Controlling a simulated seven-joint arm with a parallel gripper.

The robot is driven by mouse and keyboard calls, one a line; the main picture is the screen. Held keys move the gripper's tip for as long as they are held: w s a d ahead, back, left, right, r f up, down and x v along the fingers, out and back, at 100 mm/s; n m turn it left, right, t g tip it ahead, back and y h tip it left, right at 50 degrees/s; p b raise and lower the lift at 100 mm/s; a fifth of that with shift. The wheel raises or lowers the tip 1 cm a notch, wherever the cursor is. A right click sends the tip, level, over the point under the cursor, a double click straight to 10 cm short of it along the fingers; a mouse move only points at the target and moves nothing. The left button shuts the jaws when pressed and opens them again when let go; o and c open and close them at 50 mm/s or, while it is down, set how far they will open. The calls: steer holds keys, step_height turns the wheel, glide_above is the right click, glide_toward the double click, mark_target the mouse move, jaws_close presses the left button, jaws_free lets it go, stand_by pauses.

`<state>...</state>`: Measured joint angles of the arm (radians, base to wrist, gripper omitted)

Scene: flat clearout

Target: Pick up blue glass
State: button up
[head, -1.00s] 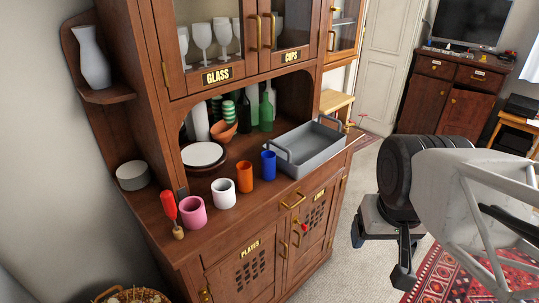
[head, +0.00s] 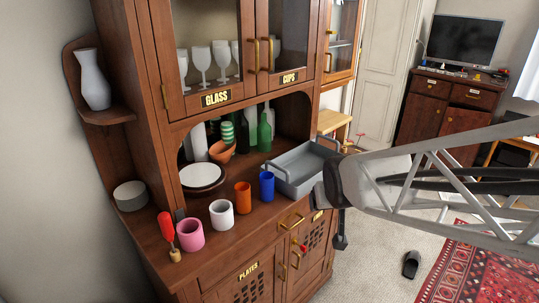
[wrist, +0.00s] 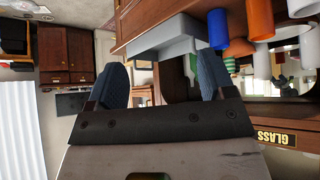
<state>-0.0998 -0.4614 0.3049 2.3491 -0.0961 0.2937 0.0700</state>
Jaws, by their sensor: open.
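The blue glass (head: 267,186) stands upright on the cabinet counter, to the right of the orange cup (head: 243,197) and left of the grey tray (head: 305,175). In the wrist view, which is turned over, the blue glass (wrist: 218,30) shows beyond the right finger, with the orange cup (wrist: 259,18) beside it. My gripper (head: 340,236) is in front of the cabinet, right of the blue glass and apart from it, partly hidden by my arm. In the wrist view my gripper (wrist: 162,75) has its two blue fingers wide apart with nothing between them.
A white cup (head: 222,214), a pink cup (head: 190,234) and a red-handled brush (head: 167,230) stand left along the counter. Plates (head: 202,176), an orange bowl (head: 222,151) and green bottles (head: 264,131) are behind. Floor is open right of the cabinet.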

mark_target(269, 183)
steer(key=w+a+f+n+t+y, duration=0.1)
steer(key=w+a+f, duration=0.1)
steer(key=w+a, duration=0.2)
steer(key=w+a+f+n+t+y, duration=0.1)
steer(key=w+a+f+t, duration=0.1)
steer(key=w, duration=0.4)
steer(key=w+a+f+t+y, duration=0.2)
steer(key=w+a+f, duration=0.2)
steer(key=a, duration=0.3)
steer(key=shift+w+n, duration=0.4)
steer(key=shift+w, duration=0.5)
steer(key=shift+x, duration=1.3)
steer(key=shift+x, duration=2.55)
steer(key=shift+c, duration=0.2)
steer(key=c, duration=1)
